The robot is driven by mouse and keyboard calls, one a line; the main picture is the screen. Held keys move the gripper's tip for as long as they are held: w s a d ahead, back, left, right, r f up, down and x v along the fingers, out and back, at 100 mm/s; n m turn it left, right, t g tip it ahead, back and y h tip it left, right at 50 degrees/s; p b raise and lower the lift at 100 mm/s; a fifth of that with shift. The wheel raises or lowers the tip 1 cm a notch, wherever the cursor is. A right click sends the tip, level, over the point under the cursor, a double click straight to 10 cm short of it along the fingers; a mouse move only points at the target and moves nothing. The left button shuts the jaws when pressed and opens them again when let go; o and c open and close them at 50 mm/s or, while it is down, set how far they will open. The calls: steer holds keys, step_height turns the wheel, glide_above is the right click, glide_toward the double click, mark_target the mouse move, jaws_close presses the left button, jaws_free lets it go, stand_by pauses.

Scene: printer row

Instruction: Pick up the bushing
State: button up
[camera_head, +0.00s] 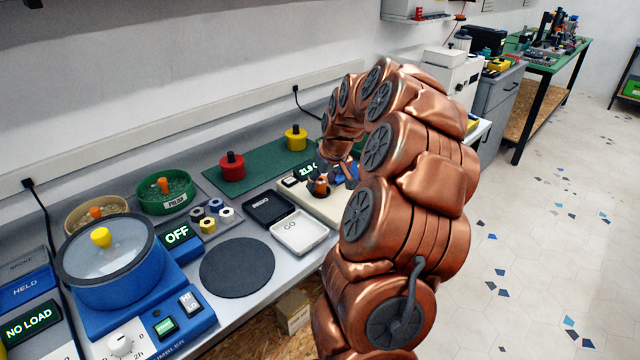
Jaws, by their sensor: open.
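Several small ring-shaped parts sit on a small grey holder (208,230) left of the white tray; a yellow one (208,225) and a pale one (226,213) show, with darker ones behind. They look like bushings, but I cannot tell which one is meant. My gripper (334,187) points down over a cream-coloured device (310,205) with a lit display, right of these parts and apart from them. Its jaws are open. The space between the fingertips is small and partly hidden by my arm, so I cannot tell whether a part lies there.
A black tray (268,208) and white tray (300,233) lie between holder and gripper. A dark round pad (237,267) is in front. A blue tumbler (110,265) stands left. Red (232,172) and yellow (296,140) knobbed cylinders stand on a green mat behind.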

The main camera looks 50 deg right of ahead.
steer(key=shift+f, duration=0.1)
steer(key=shift+c, duration=0.3)
steer(key=c, duration=0.7)
